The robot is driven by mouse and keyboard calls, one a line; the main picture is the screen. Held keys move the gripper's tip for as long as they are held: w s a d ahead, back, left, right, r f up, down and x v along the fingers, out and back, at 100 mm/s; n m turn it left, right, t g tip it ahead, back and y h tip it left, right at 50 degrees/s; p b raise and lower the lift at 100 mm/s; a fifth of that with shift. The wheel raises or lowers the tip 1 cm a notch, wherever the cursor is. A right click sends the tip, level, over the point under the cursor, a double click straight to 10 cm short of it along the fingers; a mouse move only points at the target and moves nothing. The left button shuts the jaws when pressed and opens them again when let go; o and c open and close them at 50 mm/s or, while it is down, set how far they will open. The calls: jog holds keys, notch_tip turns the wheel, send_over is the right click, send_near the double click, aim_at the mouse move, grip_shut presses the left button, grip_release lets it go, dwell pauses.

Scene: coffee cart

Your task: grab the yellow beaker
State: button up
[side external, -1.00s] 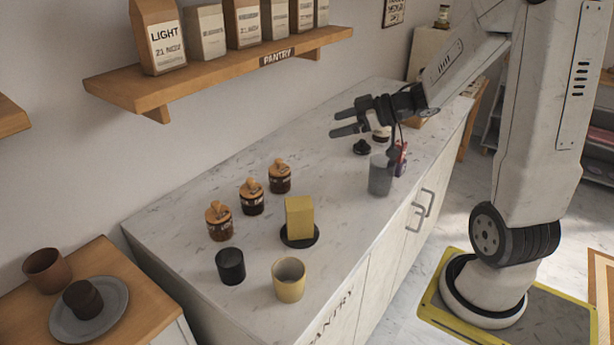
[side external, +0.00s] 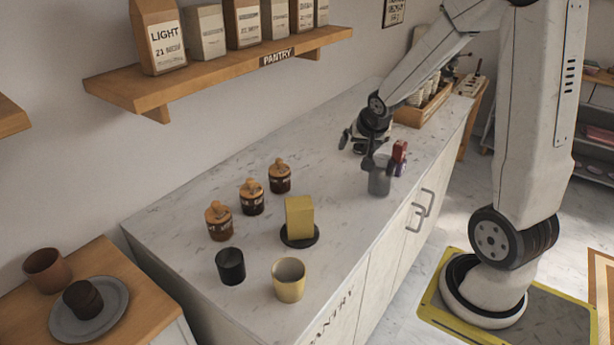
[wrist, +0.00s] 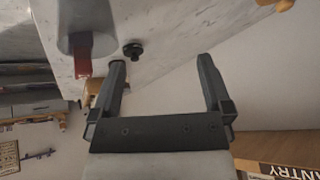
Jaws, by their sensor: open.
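The yellow beaker (side external: 289,285) stands upright and empty near the front left corner of the marble counter (side external: 330,225) in the side external view. My gripper (side external: 357,152) is open at the far right part of the counter, well apart from the beaker, close to a grey beaker (side external: 379,182). The wrist view shows my gripper's two fingers (wrist: 161,66) spread with nothing between them. The grey beaker (wrist: 82,28) shows there at the upper left. The yellow beaker is not in the wrist view.
A yellow block (side external: 299,212) sits on a black round base behind the yellow beaker. A black cup (side external: 230,266) is left of it. Several lidded jars (side external: 252,198) line the back. A red object (side external: 400,151) is beside the grey beaker. A pantry shelf (side external: 225,72) overhangs the wall.

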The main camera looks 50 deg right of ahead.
jog(key=s+a+f+m+g+y, duration=0.2)
jog(key=s+a+m+g+y, duration=0.15)
jog(key=a, duration=0.45)
jog(key=a+r+m+g+y, duration=0.1)
jog(key=a+r+y, duration=0.2)
jog(key=a+y, duration=0.3)
jog(key=a+r+m+g+y, duration=0.1)
jog(key=a+r+y, duration=0.25)
jog(key=a, duration=0.55)
jog(key=a+r+m+g+y, duration=0.1)
jog(key=a+r+y, duration=0.25)
jog(key=a, duration=0.35)
send_over(297, 271)
jog(key=shift+y, duration=0.35)
notch_tip(297, 271, down, 12)
jog(key=shift+f, duration=1.95)
jog(key=shift+f, duration=0.1)
